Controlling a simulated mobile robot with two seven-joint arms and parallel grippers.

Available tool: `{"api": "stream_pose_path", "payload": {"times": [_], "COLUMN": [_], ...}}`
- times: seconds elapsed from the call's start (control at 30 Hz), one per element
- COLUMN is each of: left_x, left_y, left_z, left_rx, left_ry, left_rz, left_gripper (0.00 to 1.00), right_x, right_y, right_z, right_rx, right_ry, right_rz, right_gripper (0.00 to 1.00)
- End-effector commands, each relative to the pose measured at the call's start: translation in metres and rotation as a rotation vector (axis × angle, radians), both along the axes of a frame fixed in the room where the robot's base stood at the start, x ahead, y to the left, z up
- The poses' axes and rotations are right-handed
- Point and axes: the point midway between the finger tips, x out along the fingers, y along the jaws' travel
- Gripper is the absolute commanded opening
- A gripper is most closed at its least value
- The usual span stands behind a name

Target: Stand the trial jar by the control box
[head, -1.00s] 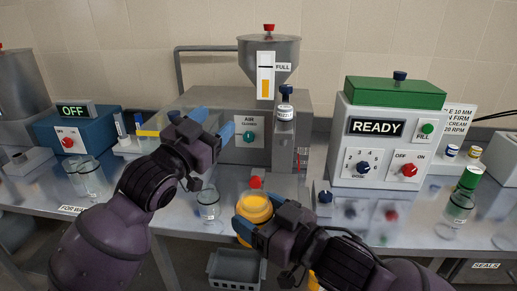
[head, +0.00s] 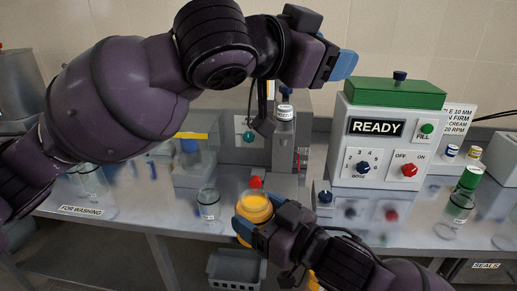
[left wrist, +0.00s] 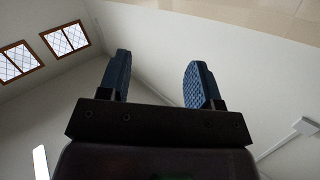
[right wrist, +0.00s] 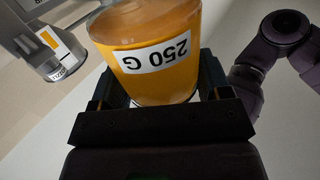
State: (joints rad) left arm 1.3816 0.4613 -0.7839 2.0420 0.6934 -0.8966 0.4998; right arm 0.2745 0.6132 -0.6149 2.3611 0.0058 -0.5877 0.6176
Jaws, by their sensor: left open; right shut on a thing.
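My right gripper (head: 264,222) is shut on a yellow-orange jar (head: 255,206) in the head view. In the right wrist view the jar (right wrist: 155,50) sits between the fingers and its white label reads 250 G, upside down. No jar shows the word trial. A small clear jar (head: 208,205) stands on the steel bench left of the held jar. My left gripper (head: 335,65) is raised high, open and empty; the left wrist view shows only wall and windows between its fingers. A white box with a green top (head: 392,135), READY display, dial and red switch stands at the right.
A hopper machine with a nozzle bottle (head: 285,112) stands behind the held jar. A green-capped jar (head: 460,207) is at the right. A grey crate (head: 235,268) is below the bench edge. My left arm hides much of the back left.

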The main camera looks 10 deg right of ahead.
Motion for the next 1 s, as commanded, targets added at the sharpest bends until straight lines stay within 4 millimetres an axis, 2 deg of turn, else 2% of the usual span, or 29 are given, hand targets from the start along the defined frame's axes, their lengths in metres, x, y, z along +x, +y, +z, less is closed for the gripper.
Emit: {"api": "stream_pose_path", "payload": {"times": [0.2, 0.37, 0.47, 0.6, 0.7, 0.9, 1.0], "left_x": [-0.026, -0.04, -0.044, -0.046, -0.051, -0.059, -0.059], "left_y": [-0.01, -0.002, 0.014, 0.044, 0.064, 0.093, 0.099], "left_z": [-0.002, -0.02, -0.041, -0.08, -0.099, -0.11, -0.11], "left_rx": [0.152, 0.287, 0.373, 0.468, 0.512, 0.513, 0.482], "left_ry": [0.144, 0.314, 0.462, 0.683, 0.814, 0.971, 1.002], "left_rz": [0.051, 0.18, 0.319, 0.538, 0.697, 0.958, 1.042], "left_gripper": [0.58, 0.58, 0.58, 0.58, 0.58, 0.58, 0.58], "right_x": [0.0, 0.0, 0.0, 0.0, 0.0, 0.0, 0.0], "right_y": [0.0, 0.0, 0.0, 0.0, 0.0, 0.0, 0.0], "right_z": [0.001, 0.0, 0.0, 0.0, 0.0, 0.0, 0.001], "right_rx": [0.001, 0.001, 0.001, 0.001, 0.001, 0.001, 0.001], "right_ry": [-0.001, -0.001, -0.001, -0.001, -0.001, -0.001, -0.001], "right_rz": [0.0, 0.0, 0.0, 0.0, 0.0, 0.0, 0.0], "right_gripper": [0.43, 0.43, 0.43, 0.43, 0.43, 0.43, 0.43]}}
